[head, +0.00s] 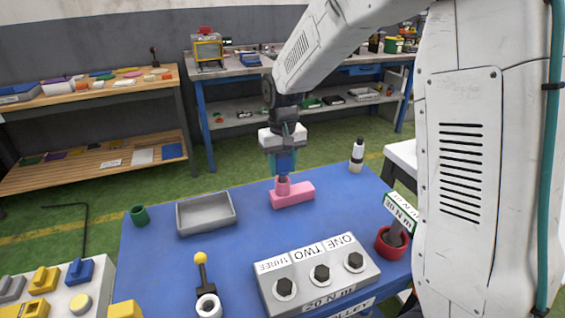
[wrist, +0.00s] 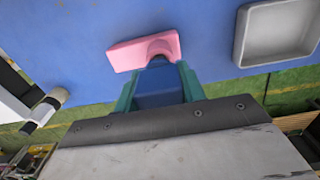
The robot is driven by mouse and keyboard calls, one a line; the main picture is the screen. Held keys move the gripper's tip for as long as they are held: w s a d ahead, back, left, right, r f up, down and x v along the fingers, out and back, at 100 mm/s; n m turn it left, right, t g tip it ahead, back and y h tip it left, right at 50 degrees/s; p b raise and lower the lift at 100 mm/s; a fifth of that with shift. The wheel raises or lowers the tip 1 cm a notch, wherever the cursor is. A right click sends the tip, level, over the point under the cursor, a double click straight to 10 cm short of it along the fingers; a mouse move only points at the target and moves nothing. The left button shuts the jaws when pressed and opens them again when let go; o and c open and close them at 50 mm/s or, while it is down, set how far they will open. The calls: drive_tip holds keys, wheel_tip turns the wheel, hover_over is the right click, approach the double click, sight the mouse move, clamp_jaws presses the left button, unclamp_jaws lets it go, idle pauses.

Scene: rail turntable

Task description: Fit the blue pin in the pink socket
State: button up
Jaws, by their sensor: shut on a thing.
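The pink socket (head: 300,195) is a flat pink block with a raised round collar, lying on the blue table near its far edge. In the wrist view the socket (wrist: 128,54) lies just beyond the fingertips. My gripper (head: 283,165) is above the collar, its green fingers shut on the blue pin (head: 285,161). The blue pin also shows between the fingers in the wrist view (wrist: 158,87). Its lower end meets or overlaps the collar in both views. I cannot tell how deep it sits, since the lower end is hidden.
A white bottle (head: 357,154) stands at the right. A numbered bolt block (head: 268,294) and a red pot (head: 381,250) are nearer. Blue table surface around the socket is clear.

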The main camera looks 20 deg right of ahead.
sight(283, 155)
drive_tip(key=shift+f, duration=1.25)
drive_tip(key=o, duration=1.2)
drive_tip(key=shift+c, duration=0.2)
drive_tip(key=shift+r, duration=3.85)
